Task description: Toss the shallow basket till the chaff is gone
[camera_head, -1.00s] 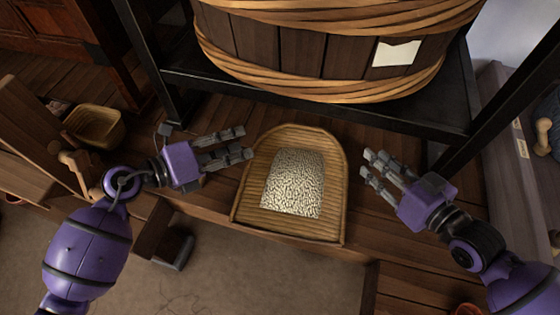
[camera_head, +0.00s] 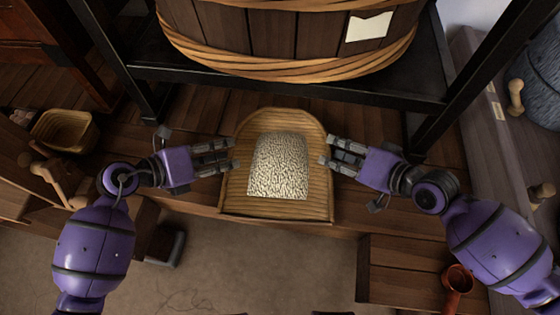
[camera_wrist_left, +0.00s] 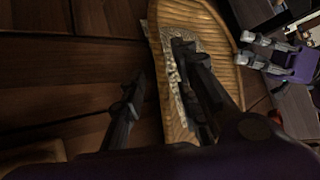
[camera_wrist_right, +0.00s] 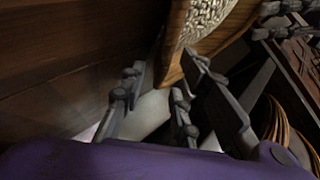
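The shallow basket (camera_head: 235,190) is a tan, woven tray, rounded at the back and straight at the front. It lies on the wooden platform at the centre of the head view. A pale, speckled bed of grain (camera_head: 278,165) covers its middle; I cannot tell chaff from grain. My left gripper (camera_head: 233,155) is open at the basket's left rim. In the left wrist view its fingers (camera_wrist_left: 155,85) stand apart on either side of the rim edge. My right gripper (camera_head: 326,153) is open and empty, close to the right rim. In the right wrist view its fingers (camera_wrist_right: 160,90) are spread, the basket (camera_wrist_right: 180,45) just ahead.
A large wooden tub (camera_head: 280,40) stands on a black frame (camera_head: 290,82) behind the basket. A small basket (camera_head: 64,130) is at the left. A reddish-brown cup (camera_head: 457,280) is at the lower right. The platform ends in front of the basket.

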